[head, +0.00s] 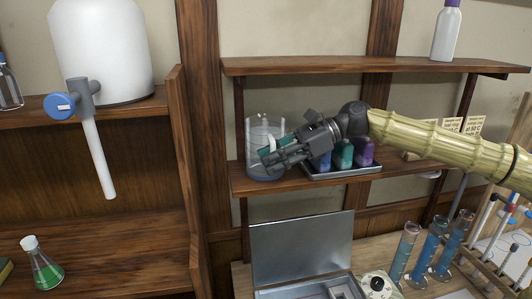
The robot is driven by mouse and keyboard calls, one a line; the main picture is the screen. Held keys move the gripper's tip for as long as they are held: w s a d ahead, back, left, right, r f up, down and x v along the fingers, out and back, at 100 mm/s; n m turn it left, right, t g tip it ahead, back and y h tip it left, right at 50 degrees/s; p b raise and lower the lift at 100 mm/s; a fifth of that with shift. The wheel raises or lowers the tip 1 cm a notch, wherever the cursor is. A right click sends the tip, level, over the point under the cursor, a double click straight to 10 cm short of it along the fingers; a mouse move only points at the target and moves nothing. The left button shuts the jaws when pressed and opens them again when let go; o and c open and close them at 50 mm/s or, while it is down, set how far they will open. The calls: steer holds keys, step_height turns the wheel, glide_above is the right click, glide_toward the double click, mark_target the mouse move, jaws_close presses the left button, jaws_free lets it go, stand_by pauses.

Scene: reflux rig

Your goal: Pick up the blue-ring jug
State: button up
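A clear glass jug (256,135) with a bluish band near its base stands upright at the left end of the middle shelf (245,187). I take it to be the blue-ring jug, but its ring is not clearly seen. My gripper (272,156) reaches in from the right and overlaps the jug's front and right side. Its fingers point left. A small teal and white patch shows beside the fingers, and I cannot tell what it belongs to. The gripper hides part of the jug, so I cannot tell whether the fingers touch it or how far apart they are.
A dark tray (345,174) with blue, teal and purple bottles sits right of the jug, under my arm. The upper shelf (350,66) overhangs. A wooden post (203,100) stands to the left. Below are an open metal case (303,248) and several cylinders of blue liquid (428,250).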

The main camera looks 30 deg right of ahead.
jaws_close()
